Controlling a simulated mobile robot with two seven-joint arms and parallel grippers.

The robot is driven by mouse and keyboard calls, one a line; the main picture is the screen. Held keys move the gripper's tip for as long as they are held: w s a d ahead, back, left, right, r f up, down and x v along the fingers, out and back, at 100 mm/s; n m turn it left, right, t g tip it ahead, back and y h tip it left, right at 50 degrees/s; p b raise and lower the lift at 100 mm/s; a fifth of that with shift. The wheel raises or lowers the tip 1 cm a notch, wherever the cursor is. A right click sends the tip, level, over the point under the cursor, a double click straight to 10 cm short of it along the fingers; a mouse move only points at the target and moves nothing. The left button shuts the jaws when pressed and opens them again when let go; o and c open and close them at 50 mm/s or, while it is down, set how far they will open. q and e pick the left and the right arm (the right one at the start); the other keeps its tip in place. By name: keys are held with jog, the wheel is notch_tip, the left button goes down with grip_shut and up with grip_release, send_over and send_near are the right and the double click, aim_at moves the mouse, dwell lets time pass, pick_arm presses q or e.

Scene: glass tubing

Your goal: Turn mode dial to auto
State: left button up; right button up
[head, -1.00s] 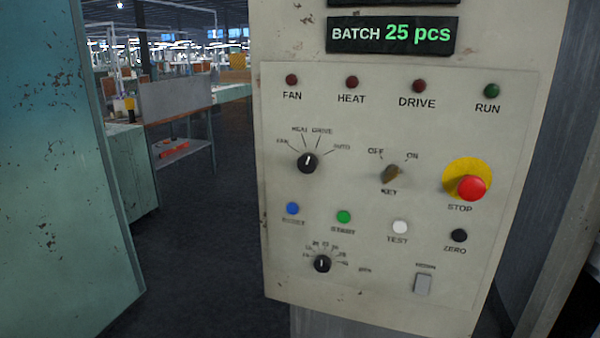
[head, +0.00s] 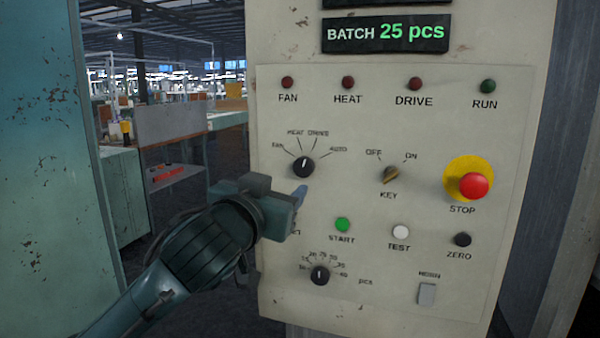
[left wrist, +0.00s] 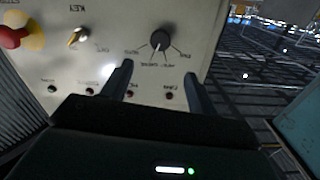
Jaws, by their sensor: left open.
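The mode dial (head: 303,167) is a round black knob with a white mark, on the upper left of the beige control panel. Its mark points nearly straight up, toward the HEAT and DRIVE lines; which one I cannot tell. The AUTO label (head: 338,149) is to its upper right. My left gripper (head: 298,194) is in front of the panel, just below the dial, covering the blue button. In the left wrist view the dial (left wrist: 160,40) appears upside down, beyond and between the two spread, empty fingers (left wrist: 158,76). My right gripper is not in view.
A key switch (head: 390,175) and a red STOP button (head: 474,185) are right of the dial. The green START button (head: 342,225) and a batch dial (head: 320,275) are below. A teal cabinet (head: 50,150) stands at left, with an open aisle between.

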aim_at(303, 166)
pick_arm(q)
jog(key=p+x, duration=0.1)
jog(key=x, duration=1.1)
jog(key=shift+w+d+p, duration=0.1)
jog(key=shift+w+p, duration=0.05)
jog(key=shift+p, duration=0.2)
jog(key=shift+c, duration=0.3)
jog(key=c, duration=0.9)
